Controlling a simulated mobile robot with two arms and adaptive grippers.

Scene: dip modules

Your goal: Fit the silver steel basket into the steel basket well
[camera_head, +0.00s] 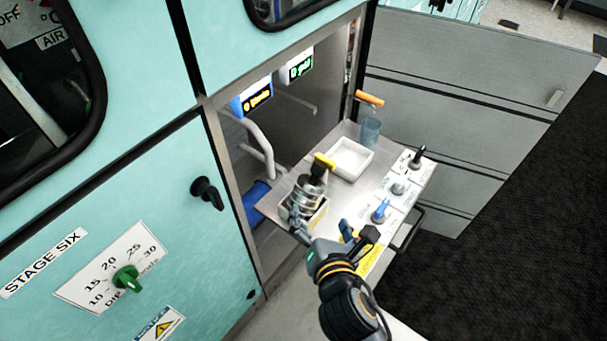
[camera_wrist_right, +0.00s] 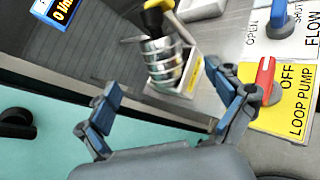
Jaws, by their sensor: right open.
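The silver steel basket (camera_head: 303,194), with a black and yellow handle, is at the near left corner of the pull-out shelf. It is at a white square well (camera_head: 319,214) with a yellow label, and its coils rise above the rim. I cannot tell how deep it sits. In the right wrist view the basket (camera_wrist_right: 162,62) leans in the picture, beside the white well wall (camera_wrist_right: 193,75). My right gripper (camera_head: 322,232) is open and empty on the near side of the basket, its fingers apart (camera_wrist_right: 160,85). My left gripper is not in view.
An empty white square well (camera_head: 350,158) and a blue cylinder with an orange handle (camera_head: 371,131) are farther back on the shelf. Switches, including a blue one (camera_head: 380,211) and a red one (camera_wrist_right: 265,78), line its right side. The cabinet stands left, an open door (camera_head: 470,110) right.

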